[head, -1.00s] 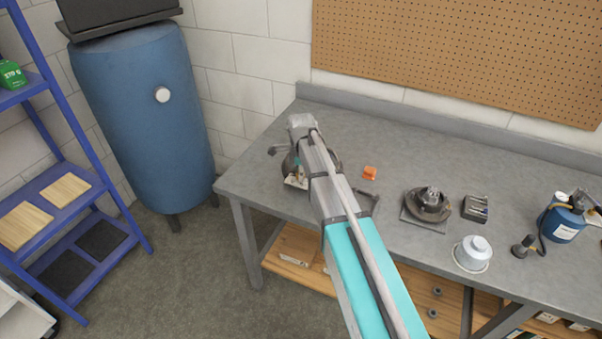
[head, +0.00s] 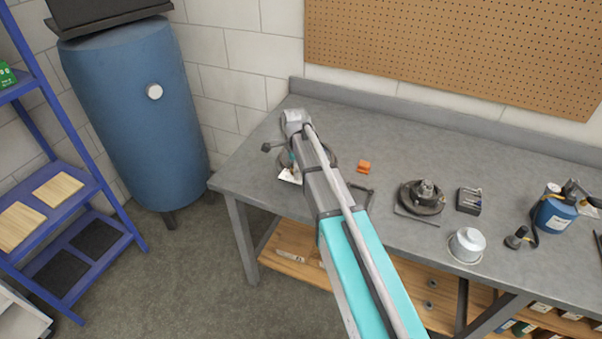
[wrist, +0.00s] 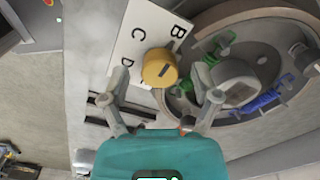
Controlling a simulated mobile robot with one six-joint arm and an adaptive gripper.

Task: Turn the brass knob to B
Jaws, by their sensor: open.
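The brass knob (wrist: 160,68) shows in the wrist view as a round yellow cap with a dark line on its face. It sits at the edge of a white plate (wrist: 130,38) lettered B, C and D, with B at the upper right of the plate. My gripper (wrist: 164,85) is open, its two fingers spread to either side just below the knob in the picture. I cannot tell whether a finger touches it. In the head view my arm hides the knob, and only a corner of the white plate (head: 290,176) shows beside the arm.
A round grey housing with green and blue parts (wrist: 245,80) lies close right of the knob.

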